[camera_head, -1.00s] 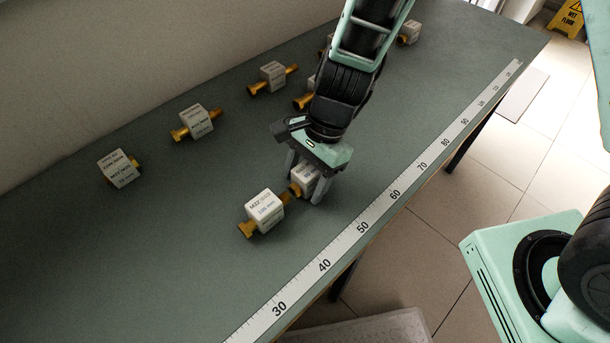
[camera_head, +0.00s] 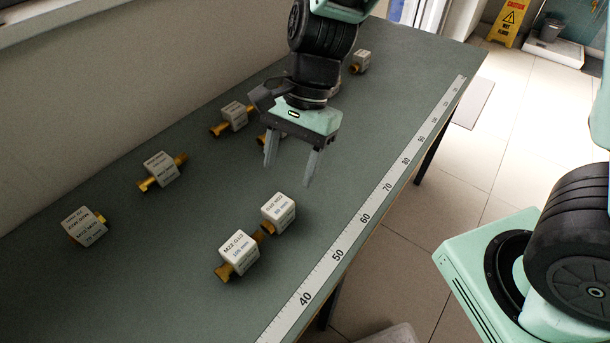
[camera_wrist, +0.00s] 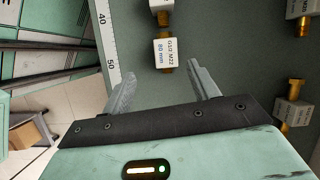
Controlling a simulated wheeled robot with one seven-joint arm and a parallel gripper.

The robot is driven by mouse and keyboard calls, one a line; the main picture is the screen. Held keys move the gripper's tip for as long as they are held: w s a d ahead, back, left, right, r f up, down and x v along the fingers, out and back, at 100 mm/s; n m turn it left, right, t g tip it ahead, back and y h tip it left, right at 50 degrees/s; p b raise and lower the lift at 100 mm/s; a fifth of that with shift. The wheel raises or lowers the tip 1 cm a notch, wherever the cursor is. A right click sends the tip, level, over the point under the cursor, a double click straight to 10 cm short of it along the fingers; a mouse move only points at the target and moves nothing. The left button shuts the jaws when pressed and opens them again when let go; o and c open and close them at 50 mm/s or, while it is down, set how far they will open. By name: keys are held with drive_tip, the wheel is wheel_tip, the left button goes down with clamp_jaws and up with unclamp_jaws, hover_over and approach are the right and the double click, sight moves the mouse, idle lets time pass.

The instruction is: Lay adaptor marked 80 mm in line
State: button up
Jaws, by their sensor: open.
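The adaptor marked 80 mm (camera_head: 278,212), a white block with brass ends, lies on the bench; its label reads clearly in the wrist view (camera_wrist: 165,53). It lies end to end with another adaptor (camera_head: 238,252), whose label seems to read 105 mm. Their brass ends are close; I cannot tell whether they touch. In the wrist view the second adaptor (camera_wrist: 160,5) is cut off at the top edge. My gripper (camera_head: 290,172) is open and empty above the bench, beyond the 80 mm adaptor and apart from it.
A printed ruler strip (camera_head: 365,217) runs along the bench's front edge. More adaptors lie towards the wall: one at the left (camera_head: 85,226), one beside it (camera_head: 160,168), one farther back (camera_head: 234,115) and one at the far end (camera_head: 361,62). Another is partly hidden behind my gripper.

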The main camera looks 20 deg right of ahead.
drive_tip(key=s+d+r+n+t+h, duration=0.1)
drive_tip(key=s+d+r+n, duration=0.1)
drive_tip(key=s+n, duration=0.4)
drive_tip(key=s+d+r+n+t+h, duration=0.1)
drive_tip(key=s+r+n, duration=0.3)
drive_tip(key=n, duration=0.7)
drive_tip(key=s+d+h, duration=0.1)
drive_tip(key=s, duration=0.1)
drive_tip(key=shift+s+d+n+t, duration=0.2)
drive_tip(key=shift+s+n+t, duration=0.1)
drive_tip(key=shift+s, duration=0.05)
